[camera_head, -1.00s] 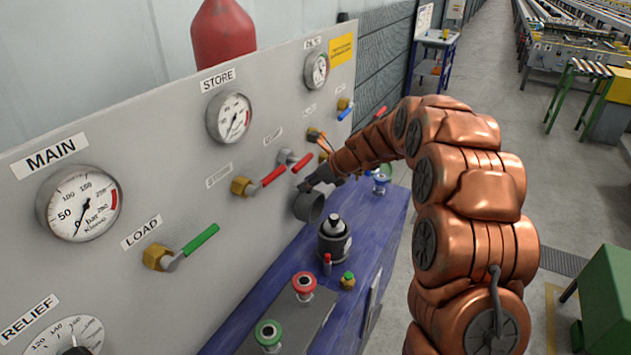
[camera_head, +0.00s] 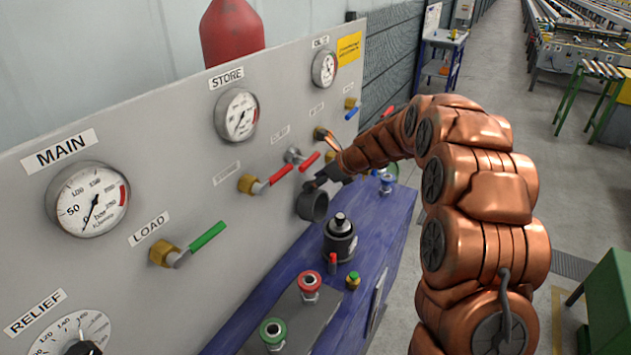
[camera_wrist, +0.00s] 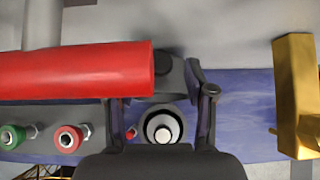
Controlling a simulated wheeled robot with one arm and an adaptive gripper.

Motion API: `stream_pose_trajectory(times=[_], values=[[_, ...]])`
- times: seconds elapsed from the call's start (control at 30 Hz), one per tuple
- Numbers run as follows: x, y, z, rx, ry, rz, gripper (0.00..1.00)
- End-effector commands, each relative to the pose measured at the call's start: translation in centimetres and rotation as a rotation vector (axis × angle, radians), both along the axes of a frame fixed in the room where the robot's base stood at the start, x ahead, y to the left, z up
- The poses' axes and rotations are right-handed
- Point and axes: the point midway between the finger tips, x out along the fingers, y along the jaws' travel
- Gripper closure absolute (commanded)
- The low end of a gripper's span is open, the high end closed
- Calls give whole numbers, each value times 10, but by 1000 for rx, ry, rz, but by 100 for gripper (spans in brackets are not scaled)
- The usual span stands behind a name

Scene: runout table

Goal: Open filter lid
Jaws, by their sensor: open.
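A dark grey round cup-like part (camera_head: 313,206), which looks like the filter with its lid, stands out from the grey panel below the red-handled valves. My gripper (camera_head: 318,184) is at its upper edge; I cannot tell if they touch. In the wrist view my gripper (camera_wrist: 162,103) is open, its two dark fingers apart. A dark grey part (camera_wrist: 172,82), probably the filter, shows between them near the panel. A red lever (camera_wrist: 75,70) crosses in front of the left finger and hides part of it. Whether a lid is shut cannot be told.
Red valve levers (camera_head: 281,174) sit close beside my gripper. A black canister with a silver top (camera_head: 340,238) stands on the blue bench (camera_head: 285,265) below. A brass fitting (camera_wrist: 296,95) is right of the fingers.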

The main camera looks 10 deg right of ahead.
Motion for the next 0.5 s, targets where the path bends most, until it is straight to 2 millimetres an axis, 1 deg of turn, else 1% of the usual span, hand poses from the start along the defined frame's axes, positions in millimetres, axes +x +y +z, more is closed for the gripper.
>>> stream_pose_trajectory(times=[0.17,0.3,0.5], values=[[-12,-14,18,0,-2,-1,46],[-24,-30,39,-1,-6,-4,46],[-41,-48,63,0,-2,-1,46]])
